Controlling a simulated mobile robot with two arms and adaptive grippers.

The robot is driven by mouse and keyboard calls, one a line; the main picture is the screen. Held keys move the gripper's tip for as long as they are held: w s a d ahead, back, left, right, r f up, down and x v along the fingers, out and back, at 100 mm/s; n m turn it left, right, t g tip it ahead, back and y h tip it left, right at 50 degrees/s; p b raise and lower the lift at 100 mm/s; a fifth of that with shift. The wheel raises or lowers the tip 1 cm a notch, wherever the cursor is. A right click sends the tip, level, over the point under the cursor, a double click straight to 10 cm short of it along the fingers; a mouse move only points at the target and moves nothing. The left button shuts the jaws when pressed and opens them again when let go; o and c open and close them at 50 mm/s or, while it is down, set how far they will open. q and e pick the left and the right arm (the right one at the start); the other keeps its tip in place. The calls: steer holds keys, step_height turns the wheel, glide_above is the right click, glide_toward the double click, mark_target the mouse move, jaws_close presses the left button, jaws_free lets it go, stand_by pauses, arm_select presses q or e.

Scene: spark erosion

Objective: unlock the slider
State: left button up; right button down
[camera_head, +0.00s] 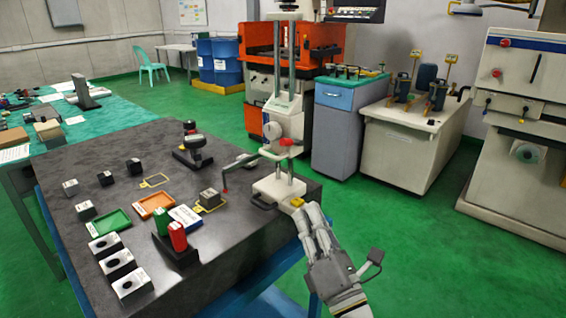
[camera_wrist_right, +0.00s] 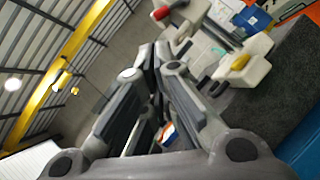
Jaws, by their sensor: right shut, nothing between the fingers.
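A tall height gauge (camera_head: 291,75) stands upright at the right edge of the dark granite table. The gauge's pale base (camera_head: 270,189) bears a small yellow part (camera_head: 297,202), which also shows in the right wrist view (camera_wrist_right: 241,62). My right gripper (camera_head: 309,212) is shut and empty, close to the base's near right corner and below the slider. Contact with the base cannot be told. My left gripper is out of view.
The granite table (camera_head: 240,240) holds a green tray (camera_head: 109,223), an orange tray (camera_head: 154,206), red and green cylinders (camera_head: 177,236) and several blocks. A blue-grey cabinet (camera_head: 340,120) stands behind. Green floor (camera_head: 450,270) right of the table is free.

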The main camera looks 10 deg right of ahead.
steer(key=p, duration=0.4)
glide_toward(291, 142)
steer(key=w+a+r, duration=0.2)
steer(key=w+a, duration=0.2)
steer(key=shift+w+a+p, duration=0.2)
steer(key=shift+w+p, duration=0.1)
steer(key=shift+w, duration=0.45)
steer(key=shift+r, duration=0.1)
